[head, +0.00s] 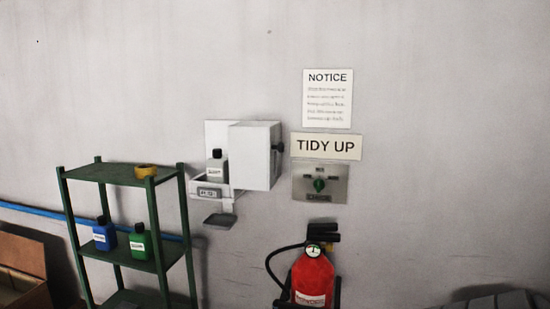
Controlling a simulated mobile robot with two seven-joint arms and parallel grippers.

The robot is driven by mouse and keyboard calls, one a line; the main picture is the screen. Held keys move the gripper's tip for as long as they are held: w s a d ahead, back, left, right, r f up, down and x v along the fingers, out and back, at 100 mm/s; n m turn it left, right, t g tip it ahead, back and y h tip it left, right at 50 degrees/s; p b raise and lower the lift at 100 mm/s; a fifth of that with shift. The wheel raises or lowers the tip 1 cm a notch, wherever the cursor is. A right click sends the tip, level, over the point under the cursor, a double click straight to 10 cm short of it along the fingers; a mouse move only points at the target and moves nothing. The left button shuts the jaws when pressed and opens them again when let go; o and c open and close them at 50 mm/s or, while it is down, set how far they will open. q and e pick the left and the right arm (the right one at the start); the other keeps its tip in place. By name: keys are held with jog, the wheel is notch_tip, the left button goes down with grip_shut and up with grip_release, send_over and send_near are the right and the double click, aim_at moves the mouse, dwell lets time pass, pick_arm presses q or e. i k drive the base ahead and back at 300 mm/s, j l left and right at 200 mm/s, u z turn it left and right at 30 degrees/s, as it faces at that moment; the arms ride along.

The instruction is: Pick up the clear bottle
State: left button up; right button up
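A greyish bottle with a dark cap and a white label (216,167) stands upright in a white wall-mounted holder (210,191). It is the only bottle in view that could be the clear one. The white cover or door (254,156) of the holder stands open to its right. A blue bottle (104,236) and a green bottle (140,243) stand on a shelf of the green rack. Neither of my grippers shows in the head view.
The green rack (153,215) stands left of the holder, with a yellow roll (146,170) on top. A small tray (220,220) hangs below the holder. A red fire extinguisher (312,278) is at lower right. A switch panel (320,184) and signs are on the wall. A cardboard box (24,258) is far left.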

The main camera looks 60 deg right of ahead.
aim_at(218, 167)
jog(key=z, duration=1.8)
jog(key=i+j+z, duration=0.1)
jog(key=i+j, duration=0.05)
jog(key=i, duration=0.05)
